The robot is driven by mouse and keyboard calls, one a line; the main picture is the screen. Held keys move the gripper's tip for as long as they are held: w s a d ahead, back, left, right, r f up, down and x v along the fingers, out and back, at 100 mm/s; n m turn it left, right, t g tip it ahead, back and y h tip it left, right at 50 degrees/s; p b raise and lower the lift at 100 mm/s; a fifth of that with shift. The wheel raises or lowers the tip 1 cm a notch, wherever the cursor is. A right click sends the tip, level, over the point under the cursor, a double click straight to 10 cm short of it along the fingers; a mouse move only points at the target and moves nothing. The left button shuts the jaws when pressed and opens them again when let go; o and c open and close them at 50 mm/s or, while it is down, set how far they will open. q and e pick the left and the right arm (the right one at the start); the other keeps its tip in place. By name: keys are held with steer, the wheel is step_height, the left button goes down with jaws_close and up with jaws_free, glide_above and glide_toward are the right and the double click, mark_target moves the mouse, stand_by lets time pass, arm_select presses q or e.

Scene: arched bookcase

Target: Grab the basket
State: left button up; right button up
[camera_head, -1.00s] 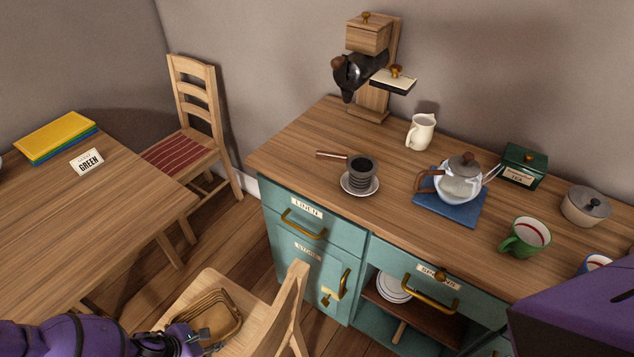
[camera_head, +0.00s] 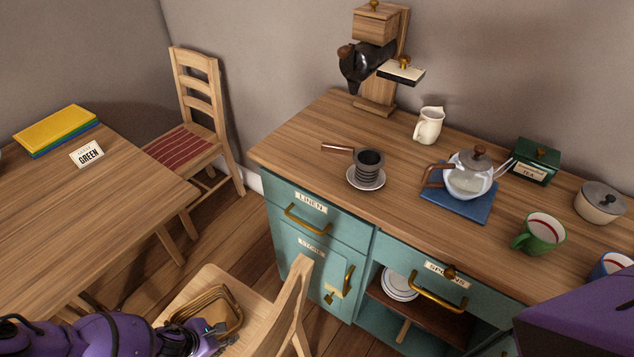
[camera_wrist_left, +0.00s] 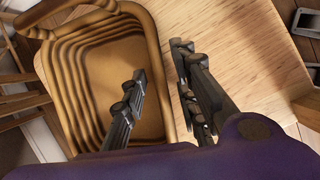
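The basket (camera_head: 232,299) is a brown woven tray with a raised rim, resting on the seat of a wooden chair at the bottom of the head view. In the left wrist view the basket (camera_wrist_left: 95,45) fills the left side. My left gripper (camera_wrist_left: 160,62) is open over the basket's right side wall. One finger is on the inside of the basket and the other is outside, over the chair seat, with gaps to the rim. In the head view my left gripper (camera_head: 208,336) is at the basket's near edge. My right gripper is out of view.
The wooden chair (camera_head: 290,305) has its backrest right of the basket, close to the teal cabinet (camera_head: 327,235). A wooden table (camera_head: 75,210) stands at the left. The counter holds a kettle (camera_head: 467,180), cups and a grinder (camera_head: 375,60).

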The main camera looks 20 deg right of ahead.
arm_select(q)
steer(key=shift+f, duration=0.2)
steer(key=shift+c, duration=0.6)
jaws_close()
